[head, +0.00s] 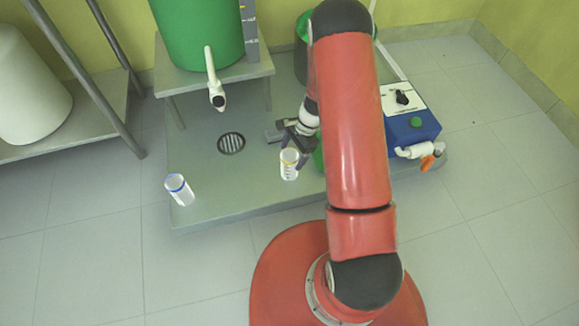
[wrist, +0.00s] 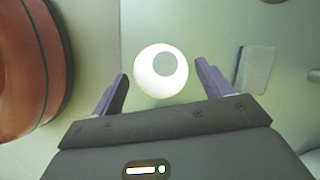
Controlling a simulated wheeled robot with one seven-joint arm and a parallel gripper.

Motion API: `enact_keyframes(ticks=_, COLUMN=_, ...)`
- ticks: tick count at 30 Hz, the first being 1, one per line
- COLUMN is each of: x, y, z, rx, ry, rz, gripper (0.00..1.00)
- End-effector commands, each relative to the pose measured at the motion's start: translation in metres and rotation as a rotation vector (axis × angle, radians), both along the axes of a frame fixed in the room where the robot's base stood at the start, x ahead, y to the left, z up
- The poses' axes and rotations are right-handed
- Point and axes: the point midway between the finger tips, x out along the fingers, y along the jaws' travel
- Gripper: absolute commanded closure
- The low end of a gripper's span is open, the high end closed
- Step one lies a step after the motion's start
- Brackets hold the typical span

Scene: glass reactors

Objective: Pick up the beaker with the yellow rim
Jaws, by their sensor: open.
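The beaker with the yellow rim (head: 289,168) stands upright on the grey platform, just below my gripper (head: 294,146) in the head view. In the wrist view a round white shape with a grey disc (wrist: 153,82), which looks like this beaker from above, lies between and slightly ahead of the two open fingers. My gripper is open and I see no clear contact with the beaker.
A green vessel with a white spout (head: 215,90) stands on a raised stand (head: 180,78) at the back. A floor drain (head: 231,143) lies left of my gripper. A blue box with a knob (head: 412,125) is at the right. The platform (head: 235,195) between the beakers is clear.

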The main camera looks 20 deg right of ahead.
Motion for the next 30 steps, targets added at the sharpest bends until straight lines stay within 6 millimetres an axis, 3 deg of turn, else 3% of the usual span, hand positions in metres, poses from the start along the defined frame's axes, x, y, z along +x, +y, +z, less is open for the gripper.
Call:
enact_keyframes(ticks=9, x=-0.002, y=0.016, z=-0.041, rx=0.000, ry=0.000, rz=0.002, gripper=0.22)
enact_keyframes(ticks=17, x=-0.003, y=0.018, z=-0.045, rx=-0.001, ry=-0.001, rz=0.002, gripper=0.22)
enact_keyframes(ticks=29, x=-0.003, y=0.018, z=-0.045, rx=-0.001, ry=-0.001, rz=0.002, gripper=0.72)
enact_keyframes(ticks=30, x=-0.003, y=0.018, z=-0.045, rx=-0.001, ry=-0.001, rz=0.002, gripper=0.72)
